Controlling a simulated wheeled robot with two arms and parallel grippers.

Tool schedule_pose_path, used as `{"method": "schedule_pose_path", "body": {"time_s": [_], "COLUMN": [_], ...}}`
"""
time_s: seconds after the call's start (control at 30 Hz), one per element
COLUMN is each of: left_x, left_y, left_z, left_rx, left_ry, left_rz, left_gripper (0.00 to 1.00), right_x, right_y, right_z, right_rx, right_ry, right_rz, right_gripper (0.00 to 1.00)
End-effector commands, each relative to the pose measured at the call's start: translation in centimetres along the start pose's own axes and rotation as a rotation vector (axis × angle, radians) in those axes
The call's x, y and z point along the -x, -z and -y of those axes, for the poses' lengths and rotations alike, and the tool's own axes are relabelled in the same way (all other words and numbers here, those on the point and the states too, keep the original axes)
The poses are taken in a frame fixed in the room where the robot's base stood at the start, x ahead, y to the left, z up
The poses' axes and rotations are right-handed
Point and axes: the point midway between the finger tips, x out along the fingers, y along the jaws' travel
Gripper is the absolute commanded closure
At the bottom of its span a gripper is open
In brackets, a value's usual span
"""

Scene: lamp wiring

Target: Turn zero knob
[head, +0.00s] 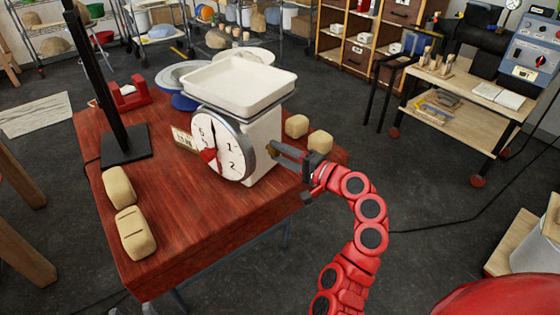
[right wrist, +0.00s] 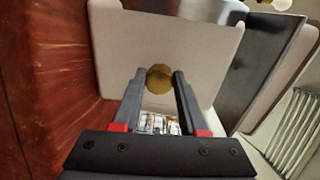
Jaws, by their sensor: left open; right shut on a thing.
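The white kitchen scale (head: 262,140) stands on the red wooden table, with a round dial (head: 222,148) facing left-front and a flat white tray (head: 240,80) on top. The red pointer's broad end is at the dial's lower left. The brass zero knob (right wrist: 159,79) sticks out of the scale's side wall in the right wrist view. My right gripper (right wrist: 160,76) has one finger on each side of the knob and is shut on it. In the head view, the right gripper (head: 274,150) reaches the scale's right side, and its fingers largely cover the knob. My left gripper is not in view.
Two clay blocks (head: 320,142) lie behind the right gripper, near the table edge. Two more blocks (head: 136,233) lie at the front left. A black stand (head: 124,146) rises at the left. A small card (head: 184,138) stands by the dial. The front table surface is clear.

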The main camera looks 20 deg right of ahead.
Motion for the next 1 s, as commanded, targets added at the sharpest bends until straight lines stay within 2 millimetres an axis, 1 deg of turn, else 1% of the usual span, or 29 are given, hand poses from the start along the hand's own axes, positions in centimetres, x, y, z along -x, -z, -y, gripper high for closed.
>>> {"method": "schedule_pose_path", "body": {"time_s": [0.03,0.2,0.77,0.8,0.93,1.0], "left_x": [0.66,1.23,1.39,1.39,1.39,1.39], "left_y": [-0.11,-0.21,-0.23,-0.23,-0.23,-0.23], "left_z": [-0.03,-0.06,-0.07,-0.07,-0.07,-0.07], "left_rx": [0.000,0.000,0.000,0.000,0.000,0.000], "left_ry": [0.000,0.000,0.000,0.000,0.000,0.000], "left_rz": [0.000,0.000,0.000,0.000,0.000,0.000], "left_gripper": [0.50,0.50,0.50,0.50,0.50,0.50], "right_x": [-0.04,-0.05,-0.05,-0.05,-0.04,-0.04], "right_y": [-0.06,-0.06,-0.06,-0.06,-0.05,-0.04], "right_z": [-0.42,-0.27,-0.13,-0.13,-0.10,-0.09], "right_rx": [0.021,0.071,0.095,0.095,0.095,0.095], "right_ry": [-0.002,-0.002,-0.003,-0.003,-0.002,-0.002], "right_rz": [0.001,0.000,0.000,0.000,0.000,-0.001], "right_gripper": [1.00,1.00,1.00,0.51,0.28,0.28]}}
